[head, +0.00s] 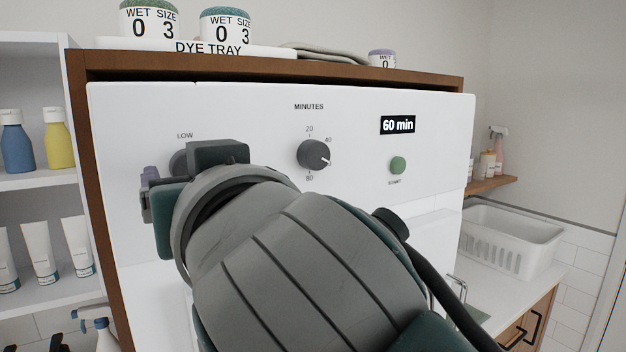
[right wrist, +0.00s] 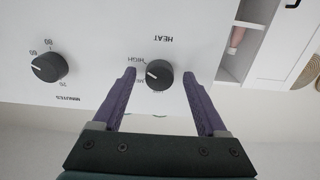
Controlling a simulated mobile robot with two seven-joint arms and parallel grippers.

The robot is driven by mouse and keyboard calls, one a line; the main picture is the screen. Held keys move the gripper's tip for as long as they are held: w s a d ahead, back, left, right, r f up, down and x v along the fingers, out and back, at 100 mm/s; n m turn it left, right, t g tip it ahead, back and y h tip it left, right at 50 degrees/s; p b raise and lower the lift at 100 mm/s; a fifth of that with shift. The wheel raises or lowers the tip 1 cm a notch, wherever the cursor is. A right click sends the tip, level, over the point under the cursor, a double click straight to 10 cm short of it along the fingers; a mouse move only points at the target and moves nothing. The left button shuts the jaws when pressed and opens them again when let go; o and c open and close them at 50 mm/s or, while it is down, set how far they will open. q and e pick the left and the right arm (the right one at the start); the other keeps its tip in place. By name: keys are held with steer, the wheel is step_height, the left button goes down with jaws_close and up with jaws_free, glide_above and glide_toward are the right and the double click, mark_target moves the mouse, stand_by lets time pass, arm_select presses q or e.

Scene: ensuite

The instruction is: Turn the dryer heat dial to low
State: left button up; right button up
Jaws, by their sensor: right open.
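The dark round heat dial (right wrist: 159,74) is on the dryer's white front panel (right wrist: 95,30). The right wrist view shows it upside down, with HIGH readable and the other labels partly hidden. Its white mark points to the left in that view, near the middle label. In the head view the dial (head: 179,163) is mostly hidden behind my right gripper, below the LOW label. My right gripper (right wrist: 159,78) is open, with its purple fingers on either side of the dial; a gap shows on both sides. My left gripper is not in view.
The minutes dial (head: 313,155), a green start button (head: 398,165) and a display reading 60 min (head: 397,125) share the panel. A dye tray (head: 240,49) with jars stands on top. Shelves with bottles (head: 60,140) are at the left, a white basket (head: 512,237) at the right.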

jaws_close()
stand_by(0.6)
